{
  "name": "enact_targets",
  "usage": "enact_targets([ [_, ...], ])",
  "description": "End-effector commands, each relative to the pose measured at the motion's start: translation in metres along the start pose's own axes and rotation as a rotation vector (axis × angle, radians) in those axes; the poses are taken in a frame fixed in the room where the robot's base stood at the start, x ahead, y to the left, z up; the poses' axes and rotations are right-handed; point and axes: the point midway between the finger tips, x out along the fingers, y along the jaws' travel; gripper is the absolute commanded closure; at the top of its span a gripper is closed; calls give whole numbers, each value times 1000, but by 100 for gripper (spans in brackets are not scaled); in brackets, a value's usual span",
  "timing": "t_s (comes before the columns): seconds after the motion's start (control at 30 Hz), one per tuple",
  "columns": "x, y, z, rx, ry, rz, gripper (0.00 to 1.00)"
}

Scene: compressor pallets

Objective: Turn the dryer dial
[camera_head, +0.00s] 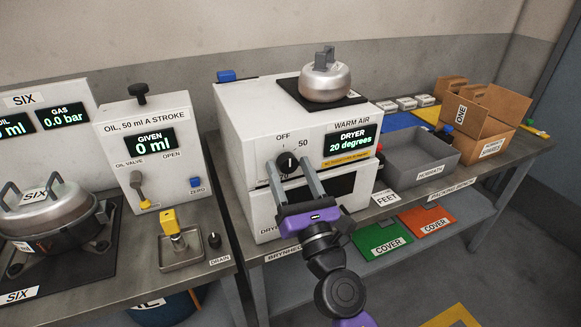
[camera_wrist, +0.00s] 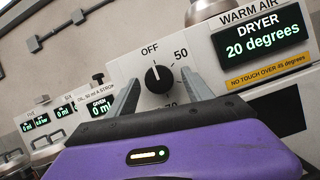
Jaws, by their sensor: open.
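The dryer (camera_head: 250,125) is a white box on the bench with a display reading "DRYER 20 degrees". Its black round dial (camera_head: 288,163) sits on the front, with marks OFF and 50 around it. In the wrist view the dial (camera_wrist: 158,79) shows a white pointer line aimed up toward OFF. My gripper (camera_head: 290,166) is in front of the dial with its two grey fingers apart, one on each side of it. In the wrist view my gripper (camera_wrist: 158,85) also shows the fingers spread left and right of the dial. I cannot tell whether they touch it.
A grey tray (camera_head: 420,158) and a cardboard box (camera_head: 480,125) stand to the right. The oil station (camera_head: 155,160) stands to the left. Green (camera_head: 385,238) and red (camera_head: 427,224) covers lie on the lower shelf.

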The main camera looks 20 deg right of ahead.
Motion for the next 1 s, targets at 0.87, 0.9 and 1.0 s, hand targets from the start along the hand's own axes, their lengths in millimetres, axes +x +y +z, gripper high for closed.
enact_targets([
  [0.87, 1, 1, 0, 34, 0, -12, 100],
  [0.9, 1, 1, 0, 48, -1, -18, 100],
  [1.0, 1, 2, 0, 93, -2, -37, 100],
])
